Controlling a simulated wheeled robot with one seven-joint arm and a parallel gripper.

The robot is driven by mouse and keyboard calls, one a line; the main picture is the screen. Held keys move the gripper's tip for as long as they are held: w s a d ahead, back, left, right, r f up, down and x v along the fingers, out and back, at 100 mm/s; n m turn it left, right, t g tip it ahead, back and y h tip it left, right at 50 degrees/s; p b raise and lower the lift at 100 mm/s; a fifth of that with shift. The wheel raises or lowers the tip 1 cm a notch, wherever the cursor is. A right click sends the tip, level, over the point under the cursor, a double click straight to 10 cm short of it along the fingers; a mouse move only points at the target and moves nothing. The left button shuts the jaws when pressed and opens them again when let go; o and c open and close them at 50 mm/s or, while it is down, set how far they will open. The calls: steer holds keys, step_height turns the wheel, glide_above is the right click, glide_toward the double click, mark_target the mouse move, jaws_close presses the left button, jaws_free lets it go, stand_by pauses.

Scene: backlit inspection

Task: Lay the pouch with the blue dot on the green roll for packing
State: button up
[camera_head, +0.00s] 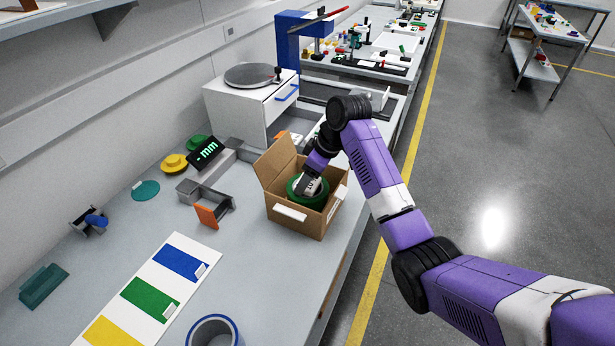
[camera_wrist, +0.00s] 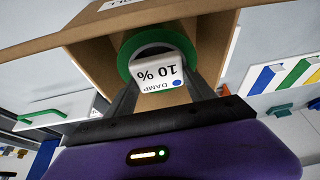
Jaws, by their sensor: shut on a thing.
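The white pouch with the blue dot shows in the wrist view (camera_wrist: 158,72), printed "DAMP 10 %", and in the head view (camera_head: 314,187). My gripper (camera_head: 310,187) is inside the open cardboard box, its two fingers shut on the pouch; it also shows in the wrist view (camera_wrist: 160,80). The green roll (camera_head: 292,191) is a ring in the box, seen behind and around the pouch in the wrist view (camera_wrist: 127,47). The pouch is over the roll's opening; I cannot tell whether it touches the roll. The fingertips are partly hidden.
The cardboard box (camera_head: 312,224) has raised flaps and stands near the bench's right edge. A grey-and-orange fixture (camera_head: 208,214) and a display reading "-mm" (camera_head: 206,152) stand left of it. A white cabinet (camera_head: 238,112) is behind.

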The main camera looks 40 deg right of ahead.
steer(key=o, duration=1.4)
steer(key=shift+b+v, duration=0.65)
steer(key=shift+v, duration=3.25)
steer(key=shift+a, duration=0.1)
